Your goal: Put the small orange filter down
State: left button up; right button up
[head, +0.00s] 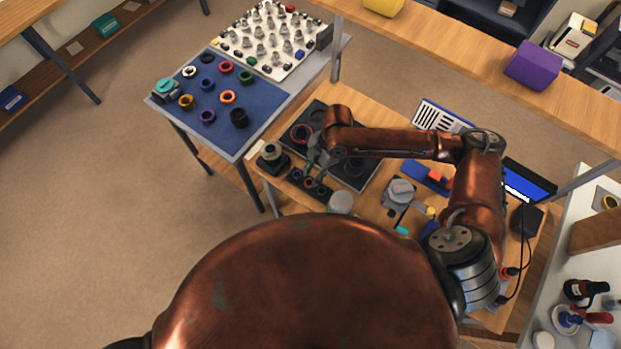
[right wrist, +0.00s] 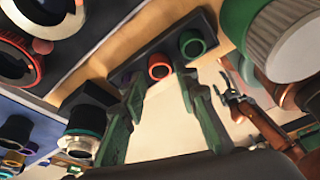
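The small orange filter (right wrist: 159,66), a red-orange ring, stands in the middle of a dark narrow holder (right wrist: 196,20) in the right wrist view. My right gripper (right wrist: 161,80) is open. Its two green fingertips appear on either side of the orange filter, with visible gaps and nothing held between them. In the head view my right gripper (head: 312,162) is just above the holder (head: 296,185), partly hiding it.
A black mat (head: 350,175) with a large ring lies behind the holder. A dark lens part (head: 270,155) stands left, a pale jar (head: 341,202) right. A blue mat (head: 255,125) with several coloured rings is on the grey table. A grey device (head: 400,192) stands further right.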

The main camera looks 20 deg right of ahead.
jog(key=v, duration=0.9)
jog(key=shift+p, duration=0.35)
